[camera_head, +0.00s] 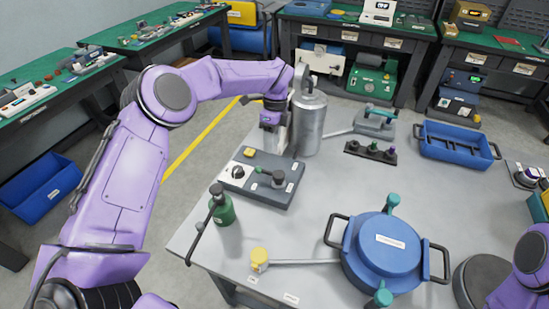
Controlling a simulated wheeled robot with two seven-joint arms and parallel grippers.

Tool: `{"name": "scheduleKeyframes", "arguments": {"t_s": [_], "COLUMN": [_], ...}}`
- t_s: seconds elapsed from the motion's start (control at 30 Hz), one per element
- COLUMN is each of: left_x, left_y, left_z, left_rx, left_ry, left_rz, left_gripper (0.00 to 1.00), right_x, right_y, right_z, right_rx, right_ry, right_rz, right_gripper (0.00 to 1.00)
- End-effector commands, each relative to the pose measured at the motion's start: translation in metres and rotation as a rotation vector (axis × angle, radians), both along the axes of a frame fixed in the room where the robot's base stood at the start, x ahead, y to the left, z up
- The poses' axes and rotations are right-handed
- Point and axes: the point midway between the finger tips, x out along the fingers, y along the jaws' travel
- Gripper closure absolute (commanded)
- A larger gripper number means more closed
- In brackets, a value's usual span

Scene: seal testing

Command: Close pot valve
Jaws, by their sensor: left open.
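A blue round pot (386,250) with dark side handles and a pale label on its lid stands at the front of the table. Teal knobs (392,201) show at its back and front edges. A grey rod runs left from the pot to a yellow knob (259,258). I cannot tell which of these parts is the valve. My left gripper (272,122) is open, pointing down beside a silver canister (310,122), behind the grey control box. It is well away from the blue pot. My right arm shows at the lower right edge, but its gripper is out of view.
A grey control box (262,180) with a lever and a green bottle (222,208) stand at the table's left. A blue tray (455,145) and a dark block with knobs (370,152) lie farther back. The table's middle (345,190) is clear.

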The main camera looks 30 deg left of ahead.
Motion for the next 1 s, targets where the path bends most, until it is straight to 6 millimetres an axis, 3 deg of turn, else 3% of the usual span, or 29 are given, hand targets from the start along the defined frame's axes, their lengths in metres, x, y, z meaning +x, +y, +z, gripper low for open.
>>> {"name": "scheduleKeyframes", "arguments": {"t_s": [0.4,0.53,0.77,0.87,0.9,1.0], "left_x": [-0.018,-0.020,-0.019,-0.019,-0.019,-0.019], "left_y": [0.000,-0.001,-0.002,-0.001,-0.001,-0.001], "left_z": [-0.080,-0.091,-0.093,-0.093,-0.093,-0.093], "left_rx": [0.000,-0.001,-0.001,-0.001,-0.001,-0.001], "left_ry": [0.004,0.002,0.000,0.000,0.000,0.000], "left_rz": [0.002,0.002,0.000,0.000,0.000,0.000], "left_gripper": [0.60,0.60,0.60,0.86,0.99,1.00], "right_x": [0.000,0.000,0.000,0.000,0.000,0.000], "right_y": [0.000,0.000,0.000,0.000,0.000,0.000], "right_z": [0.033,0.035,0.034,0.034,0.034,0.034], "right_rx": [0.000,0.000,0.000,0.000,0.000,0.000], "right_ry": [0.000,0.000,0.000,0.000,0.000,0.000], "right_rz": [0.000,0.000,0.000,0.000,0.000,0.000], "right_gripper": [0.57,0.57,0.57,0.57,0.57,0.57]}}
